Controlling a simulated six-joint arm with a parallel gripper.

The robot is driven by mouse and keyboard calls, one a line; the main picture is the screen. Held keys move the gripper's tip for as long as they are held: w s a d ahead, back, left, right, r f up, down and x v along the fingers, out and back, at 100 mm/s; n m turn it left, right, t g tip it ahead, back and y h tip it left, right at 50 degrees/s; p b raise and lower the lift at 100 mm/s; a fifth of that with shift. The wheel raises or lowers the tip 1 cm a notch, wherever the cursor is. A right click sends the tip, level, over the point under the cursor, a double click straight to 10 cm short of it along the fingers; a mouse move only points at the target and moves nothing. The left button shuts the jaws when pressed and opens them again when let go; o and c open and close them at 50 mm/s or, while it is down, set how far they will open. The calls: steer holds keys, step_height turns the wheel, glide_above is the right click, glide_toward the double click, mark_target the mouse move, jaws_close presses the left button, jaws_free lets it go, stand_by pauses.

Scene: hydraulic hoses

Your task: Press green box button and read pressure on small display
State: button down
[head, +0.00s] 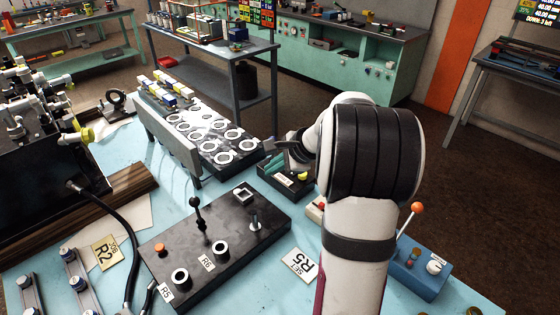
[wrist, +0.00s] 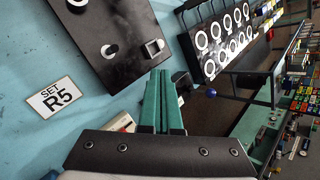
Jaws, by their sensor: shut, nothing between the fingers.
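My gripper (wrist: 162,102) has green fingers lying together, shut and empty. In the head view the green fingers (head: 274,164) are beside a small black box (head: 287,192), which has a pale label and a yellow part on it; I cannot tell whether they touch it. The black control panel (head: 190,262) carries an orange button (head: 159,248), levers, round white-ringed fittings and a small pale square (head: 243,194), which also shows in the wrist view (wrist: 154,47). I cannot make out a reading on it. No green box with a button is clearly identifiable; my arm hides part of the table.
A black block with several white rings (head: 205,135) stands behind the panel. A cream box (head: 316,209) is partly hidden by my arm. An R5 card (head: 301,265) lies beside the panel. A black hose (head: 122,222) curves at the left.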

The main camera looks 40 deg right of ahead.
steer(key=s+d+f+m+h, duration=0.2)
steer(key=s+d+m, duration=0.1)
steer(key=d, duration=0.6)
steer(key=s+d+f+m+h, duration=0.2)
steer(key=s+d+f+m, duration=0.1)
steer(key=d, duration=0.7)
steer(key=shift+s+f+m+t, duration=0.15)
steer(key=shift+f+m+t, duration=0.15)
steer(key=shift+m, duration=0.2)
steer(key=shift+a, duration=0.1)
steer(key=shift+f, duration=4.35)
steer(key=shift+f, duration=0.4)
